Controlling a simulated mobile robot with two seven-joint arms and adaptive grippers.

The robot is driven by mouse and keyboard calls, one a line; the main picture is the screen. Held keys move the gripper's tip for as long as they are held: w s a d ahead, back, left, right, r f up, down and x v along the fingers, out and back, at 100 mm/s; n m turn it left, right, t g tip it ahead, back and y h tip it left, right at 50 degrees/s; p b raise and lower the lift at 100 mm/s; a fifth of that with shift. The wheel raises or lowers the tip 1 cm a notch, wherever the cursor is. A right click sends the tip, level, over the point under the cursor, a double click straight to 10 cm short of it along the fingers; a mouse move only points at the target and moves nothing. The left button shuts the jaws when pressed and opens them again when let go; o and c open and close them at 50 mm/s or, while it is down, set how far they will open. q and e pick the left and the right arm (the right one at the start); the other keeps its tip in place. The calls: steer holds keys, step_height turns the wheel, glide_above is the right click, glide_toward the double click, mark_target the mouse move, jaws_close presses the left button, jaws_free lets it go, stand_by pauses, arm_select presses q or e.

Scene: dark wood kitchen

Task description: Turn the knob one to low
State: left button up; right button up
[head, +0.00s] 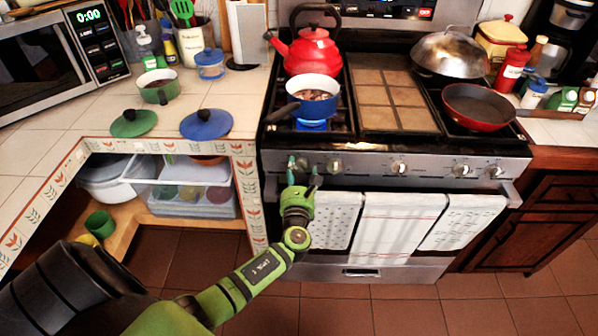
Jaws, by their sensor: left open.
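The stove's front panel (365,165) carries a row of several round silver knobs. My left gripper (303,170) is open in front of the panel's left end, with its fingers at the leftmost knob. That knob is mostly hidden behind the fingers, so its setting and any contact cannot be told. Another knob (333,165) shows just right of the gripper. A blue pot (314,88) with food in it sits on the front left burner, with a blue flame (312,125) under it. My right gripper is not in view.
White towels (385,225) hang from the oven handle just below and right of my left gripper. A red kettle (313,52) stands behind the pot. A red pan (478,105) sits at the right. The tiled counter (105,93) lies left of the stove.

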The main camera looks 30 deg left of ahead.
arm_select(q)
steer(key=shift+w+a, duration=0.15)
steer(key=shift+w, duration=0.05)
